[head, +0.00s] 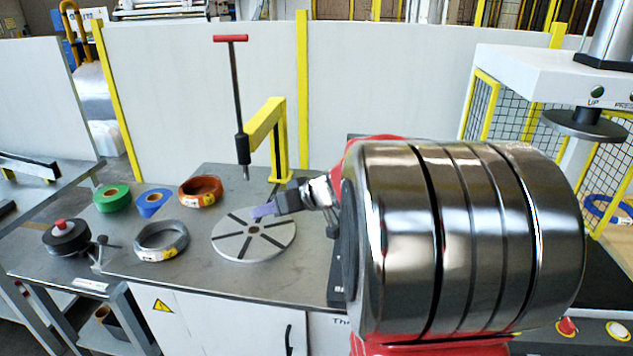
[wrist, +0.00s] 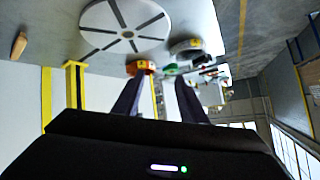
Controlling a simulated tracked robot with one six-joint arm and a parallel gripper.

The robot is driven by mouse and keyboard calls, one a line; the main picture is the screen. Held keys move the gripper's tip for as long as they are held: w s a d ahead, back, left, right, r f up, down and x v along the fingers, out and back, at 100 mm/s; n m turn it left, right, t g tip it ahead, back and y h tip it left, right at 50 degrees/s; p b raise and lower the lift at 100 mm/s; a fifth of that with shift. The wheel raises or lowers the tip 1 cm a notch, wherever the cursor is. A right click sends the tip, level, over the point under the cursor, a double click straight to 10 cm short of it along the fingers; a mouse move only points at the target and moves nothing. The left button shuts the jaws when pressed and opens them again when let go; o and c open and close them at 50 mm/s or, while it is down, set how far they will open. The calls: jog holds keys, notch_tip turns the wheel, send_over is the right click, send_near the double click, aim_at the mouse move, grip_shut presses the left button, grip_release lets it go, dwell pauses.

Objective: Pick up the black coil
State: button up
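A dark grey coil (head: 161,240) with a yellow-and-white label lies flat on the metal table, left of the round slotted disc; it is the closest match to a black coil among the labelled coils. In the wrist view the grey coil (wrist: 187,48) shows beyond the fingers, beside the disc. My gripper (head: 264,211) is over the round disc (head: 228,246), right of the coil and apart from it. In the wrist view my gripper (wrist: 158,92) has its two fingers spread, with nothing held between them.
An orange coil (head: 201,191), a blue tape roll (head: 153,203) and a green roll (head: 112,198) lie behind the grey coil. A black spool with a red knob (head: 66,236) stands at left. A yellow post (head: 279,140) and a red-handled hanging tool (head: 240,148) rise behind the disc.

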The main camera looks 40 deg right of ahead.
jog(key=d+f+m+t+h, duration=0.2)
jog(key=d+f+h, duration=0.15)
jog(key=d, duration=1.45)
jog(key=s+d+f+m+h, duration=0.1)
jog(key=s+d+f, duration=0.1)
jog(key=d, duration=0.4)
jog(key=s+d+f+h, duration=0.2)
jog(key=d+f, duration=0.1)
jog(key=d, duration=0.4)
jog(key=s+d+f+m+h, duration=0.1)
jog(key=s+d+f+h, duration=0.1)
jog(key=d, duration=0.5)
jog(key=shift+s+f+m+g, duration=0.3)
jog(key=shift+s+f, duration=0.1)
jog(key=shift+f, duration=0.05)
jog(key=shift+w, duration=0.15)
jog(key=shift+x, duration=4.2)
jog(key=shift+d, duration=0.1)
jog(key=shift+x, duration=2.6)
